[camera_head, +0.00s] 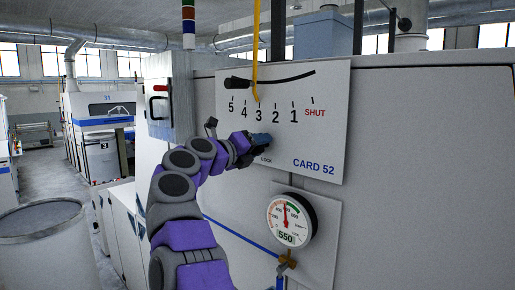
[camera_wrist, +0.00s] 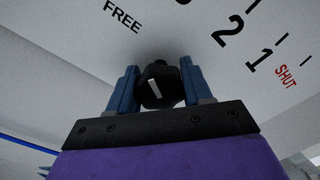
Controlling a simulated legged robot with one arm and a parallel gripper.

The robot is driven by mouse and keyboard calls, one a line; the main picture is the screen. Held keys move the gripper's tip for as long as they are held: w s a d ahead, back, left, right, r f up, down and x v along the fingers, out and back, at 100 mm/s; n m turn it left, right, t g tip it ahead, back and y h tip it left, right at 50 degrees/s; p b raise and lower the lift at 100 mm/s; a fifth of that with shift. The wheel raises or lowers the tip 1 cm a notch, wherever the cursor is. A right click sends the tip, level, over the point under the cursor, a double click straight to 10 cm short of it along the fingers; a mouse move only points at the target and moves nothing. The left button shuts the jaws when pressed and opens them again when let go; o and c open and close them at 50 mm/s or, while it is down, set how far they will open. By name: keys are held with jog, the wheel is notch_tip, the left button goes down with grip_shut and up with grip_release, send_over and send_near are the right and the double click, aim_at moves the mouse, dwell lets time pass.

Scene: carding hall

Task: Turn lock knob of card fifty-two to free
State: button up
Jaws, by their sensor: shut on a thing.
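The CARD 52 panel (camera_head: 325,130) is white, with a scale from 5 to SHUT and the word LOCK below my gripper (camera_head: 262,143). In the wrist view my gripper (camera_wrist: 158,86) has its two blue fingers closed around the sides of a round black lock knob (camera_wrist: 157,92). The knob carries a white line, tilted slightly left of upright in that view. The word FREE (camera_wrist: 122,17) is printed up and left of the knob there. I cannot tell which end of the line is the pointer. In the head view my fingers hide the knob.
A yellow lever (camera_head: 256,60) hangs in front of the panel, its tip near 3. A round gauge (camera_head: 290,218) is mounted below the panel. A grey drum (camera_head: 40,245) stands at lower left.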

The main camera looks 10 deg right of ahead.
dwell(0.5)
jog(key=o, duration=0.7)
jog(key=shift+w+f, duration=0.1)
jog(key=shift+w, duration=0.05)
jog(key=o, duration=0.3)
jog(key=shift+w+a, duration=0.15)
jog(key=shift+a, duration=0.05)
jog(key=shift+o, duration=0.2)
jog(key=shift+s+a+b, duration=0.3)
jog(key=shift+s+a, duration=0.05)
jog(key=b+v, duration=0.2)
jog(key=v, duration=1.4)
jog(key=shift+a+b, duration=0.35)
